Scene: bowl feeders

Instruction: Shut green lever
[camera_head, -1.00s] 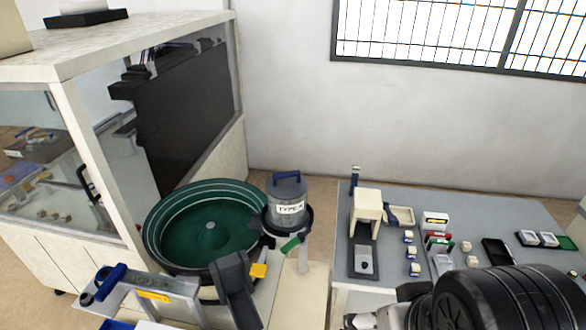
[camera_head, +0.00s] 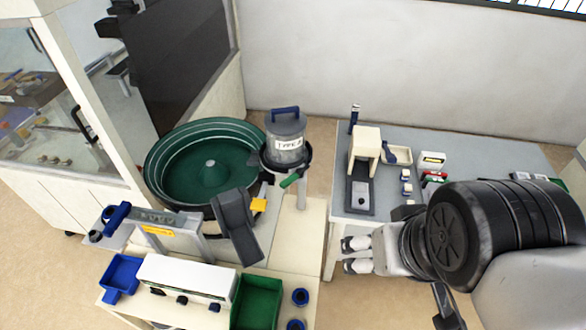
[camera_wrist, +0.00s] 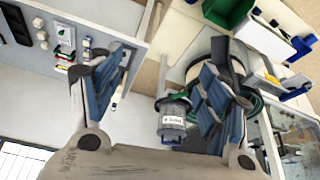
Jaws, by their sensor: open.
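The green lever (camera_head: 290,180) sticks out below the clear hopper (camera_head: 288,148) labelled "TYPE", beside the green bowl feeder (camera_head: 185,190). My gripper (camera_head: 350,255) is to the right of and below the lever in the head view, apart from it, near the front of the grey table. In the wrist view my gripper (camera_wrist: 160,85) has its two fingers wide apart with nothing between them. The hopper shows there upside down (camera_wrist: 171,125), just left of the right finger.
A grey chute (camera_head: 238,228) and a yellow block (camera_head: 258,205) are left of the lever. A green bin (camera_head: 257,302), a white box (camera_head: 186,278) and a blue bin (camera_head: 121,274) stand in front. The grey table (camera_head: 440,140) holds small parts at right.

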